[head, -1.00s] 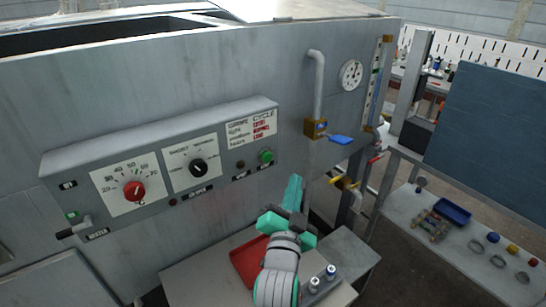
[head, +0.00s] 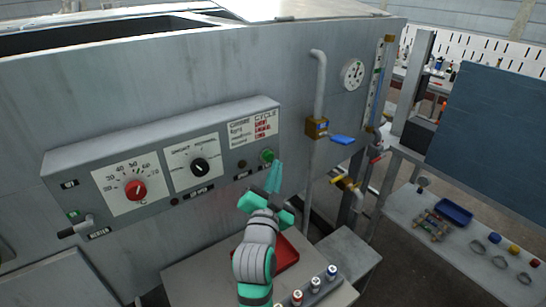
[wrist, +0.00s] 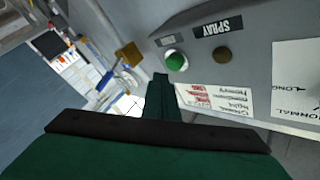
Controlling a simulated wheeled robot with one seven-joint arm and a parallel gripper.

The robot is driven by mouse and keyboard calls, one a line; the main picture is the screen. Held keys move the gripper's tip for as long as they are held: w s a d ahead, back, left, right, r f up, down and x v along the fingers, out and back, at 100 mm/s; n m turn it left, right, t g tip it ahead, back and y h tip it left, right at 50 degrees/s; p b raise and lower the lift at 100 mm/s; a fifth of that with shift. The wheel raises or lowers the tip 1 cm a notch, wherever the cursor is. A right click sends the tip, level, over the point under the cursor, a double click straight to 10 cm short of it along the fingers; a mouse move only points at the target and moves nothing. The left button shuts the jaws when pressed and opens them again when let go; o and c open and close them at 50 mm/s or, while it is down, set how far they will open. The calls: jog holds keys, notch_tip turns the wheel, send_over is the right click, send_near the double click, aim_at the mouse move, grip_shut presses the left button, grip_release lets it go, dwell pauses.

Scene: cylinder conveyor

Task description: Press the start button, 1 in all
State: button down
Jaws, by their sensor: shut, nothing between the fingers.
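The green start button (head: 267,155) sits near the right end of the grey control panel (head: 225,125), just right of a small dark lamp. It also shows in the wrist view (wrist: 176,61), under a small label. My gripper (head: 273,172) is shut and empty, its fingertips just below and slightly right of the button in the head view. In the wrist view the fingertips (wrist: 160,78) lie just short of the button's image. I cannot tell whether they touch it; a small gap seems to show.
The panel also carries a red knob (head: 135,190), a black knob (head: 200,165) and a lever switch (head: 76,228). A pipe with a blue-handled valve (head: 341,139) is to the right. A red tray (head: 284,258) and several small cylinders (head: 314,284) are below my arm.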

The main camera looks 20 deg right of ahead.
jog(key=shift+w+a, duration=0.1)
jog(key=shift+w, duration=0.65)
jog(key=shift+d, duration=0.3)
jog(key=shift+w+a, duration=0.4)
jog(key=shift+w, duration=0.25)
dwell(2.2)
jog(key=shift+s, duration=0.1)
jog(key=shift+s+d, duration=0.3)
jog(key=shift+s, duration=0.45)
jog(key=shift+s+d, duration=0.3)
jog(key=shift+s, duration=0.5)
jog(key=shift+s+d, duration=0.25)
jog(key=shift+s, duration=0.55)
jog(key=shift+s+d, duration=0.3)
jog(key=shift+s, duration=0.5)
